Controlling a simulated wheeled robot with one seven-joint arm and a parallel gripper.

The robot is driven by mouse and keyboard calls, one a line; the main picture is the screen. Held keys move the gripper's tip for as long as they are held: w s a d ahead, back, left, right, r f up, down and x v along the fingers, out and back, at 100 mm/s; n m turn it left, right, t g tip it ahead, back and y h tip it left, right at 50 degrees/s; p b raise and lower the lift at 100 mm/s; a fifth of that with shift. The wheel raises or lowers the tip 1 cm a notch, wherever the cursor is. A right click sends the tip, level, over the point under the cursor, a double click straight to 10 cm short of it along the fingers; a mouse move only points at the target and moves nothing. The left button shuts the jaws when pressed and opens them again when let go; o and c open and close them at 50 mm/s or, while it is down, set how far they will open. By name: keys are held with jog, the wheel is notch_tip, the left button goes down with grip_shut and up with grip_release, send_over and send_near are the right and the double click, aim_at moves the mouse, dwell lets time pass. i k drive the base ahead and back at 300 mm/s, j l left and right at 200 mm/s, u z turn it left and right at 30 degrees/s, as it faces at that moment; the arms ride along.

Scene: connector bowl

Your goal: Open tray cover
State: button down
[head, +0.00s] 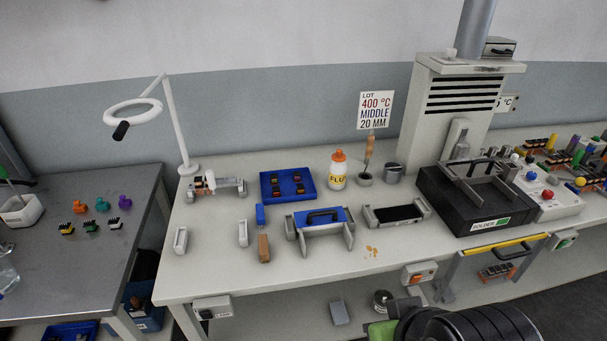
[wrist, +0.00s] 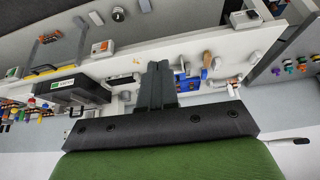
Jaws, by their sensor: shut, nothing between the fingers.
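A blue cover-like panel (head: 333,214) with a black handle (head: 324,216) stands in a grey bracketed holder (head: 325,231) at the middle of the bench. I cannot tell whether it is the tray cover. A flat blue tray (head: 287,183) with several dark connectors lies behind it to the left. A black soldering box (head: 480,219) marked SOLDER, with grey bars over its top, stands to the right; it also shows in the wrist view (wrist: 70,88), upside down. My gripper (wrist: 157,68) is shut and empty, apart from the bench objects. The head view does not show its fingers.
A grey holder with a black pad (head: 397,213) lies between panel and soldering box.

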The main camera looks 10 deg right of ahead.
aim_at(307, 219)
jog(key=i+j+u, duration=0.15)
jog(key=i+j, duration=0.25)
jog(key=j, duration=0.2)
jog(key=i+j+u, duration=0.15)
jog(key=i+j, duration=0.25)
jog(key=j, duration=0.15)
